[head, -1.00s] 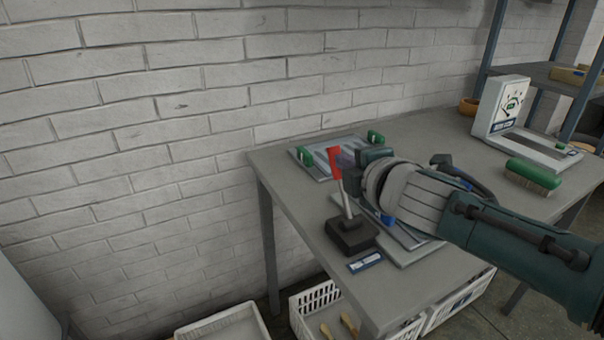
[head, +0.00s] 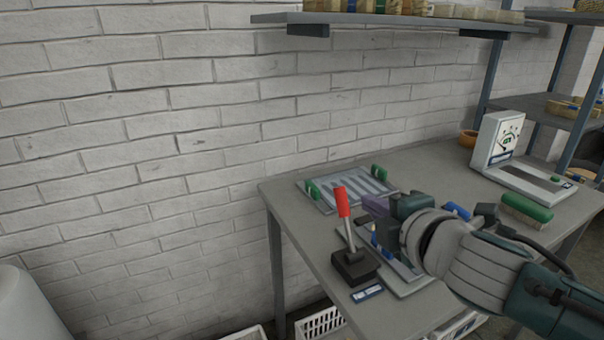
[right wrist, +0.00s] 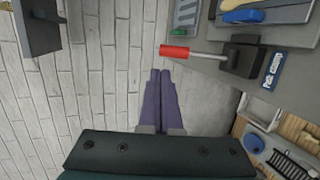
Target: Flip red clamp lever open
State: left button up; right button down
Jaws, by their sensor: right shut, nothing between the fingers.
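The red clamp lever (head: 342,203) stands up from its black base at the table's front left corner, tilted slightly to the left at the top. In the right wrist view the red handle (right wrist: 174,51) points left from the black base (right wrist: 243,57), beyond my fingertips. My right gripper (head: 372,206) is to the right of the lever in the head view, apart from it. Its purple fingers (right wrist: 160,75) are closed together with nothing between them. My left gripper is not in view.
The grey table (head: 420,160) runs along a white brick wall. A tray with green handles (head: 379,172) lies behind the lever. A scale (head: 500,145) and a green brush (head: 527,207) stand at the right. A shelf (head: 400,20) hangs above.

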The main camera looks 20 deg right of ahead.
jog(key=shift+r+p+v, duration=0.15)
jog(key=shift+p+v, duration=0.05)
jog(key=shift+v, duration=0.75)
jog(key=shift+r+p+v, duration=0.15)
jog(key=shift+p+v, duration=0.05)
jog(key=shift+v, duration=0.75)
jog(key=shift+w, duration=0.1)
